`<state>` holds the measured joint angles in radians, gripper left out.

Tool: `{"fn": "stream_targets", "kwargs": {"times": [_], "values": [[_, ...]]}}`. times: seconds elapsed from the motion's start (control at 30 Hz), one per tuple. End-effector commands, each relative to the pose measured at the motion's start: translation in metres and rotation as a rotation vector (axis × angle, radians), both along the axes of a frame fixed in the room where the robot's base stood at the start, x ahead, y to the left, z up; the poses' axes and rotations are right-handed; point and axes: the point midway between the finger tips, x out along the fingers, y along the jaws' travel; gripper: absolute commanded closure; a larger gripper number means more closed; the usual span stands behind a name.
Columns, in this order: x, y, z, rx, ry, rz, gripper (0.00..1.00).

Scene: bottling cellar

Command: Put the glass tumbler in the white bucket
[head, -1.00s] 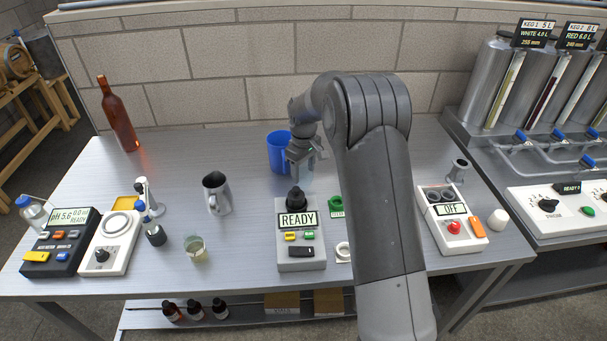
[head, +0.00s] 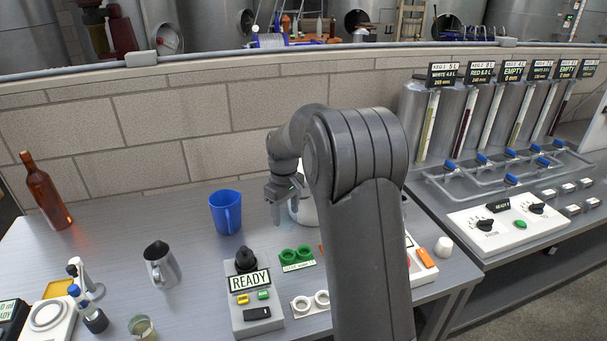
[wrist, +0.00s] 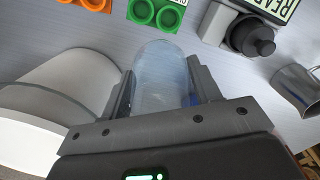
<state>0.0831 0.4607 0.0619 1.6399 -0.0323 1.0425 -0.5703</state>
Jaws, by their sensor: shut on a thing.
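The glass tumbler (wrist: 160,75) is clear and sits between the two fingers of my gripper (wrist: 163,88) in the wrist view. My gripper is shut on it. In the head view my gripper (head: 285,207) hangs above the bench, and the glass is too faint there to make out. The white bucket (head: 307,210) stands just right of my gripper in the head view, mostly hidden behind my arm. In the wrist view the bucket (wrist: 62,85) is close on the left, beside the tumbler; the tumbler is outside it.
A blue jug (head: 226,212) stands left of my gripper. A metal pitcher (head: 161,266), a grey READY box (head: 252,300) and a green two-ring holder (head: 296,256) are nearby. A brown bottle (head: 46,192) and a small beaker (head: 142,327) stand further left.

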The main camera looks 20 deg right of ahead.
Motion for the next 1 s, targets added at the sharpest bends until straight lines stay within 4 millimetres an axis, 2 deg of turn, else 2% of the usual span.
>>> {"fn": "stream_targets", "kwargs": {"times": [0.3,0.67,0.87,1.0], "values": [[-0.013,0.012,-0.021,0.0,0.0,-0.474,0.71],[-0.023,0.021,-0.037,0.0,-0.001,-0.849,0.71],[0.004,0.01,0.001,0.002,-0.007,-1.03,0.71],[0.025,-0.002,0.036,0.002,-0.007,-1.174,0.71]]}}
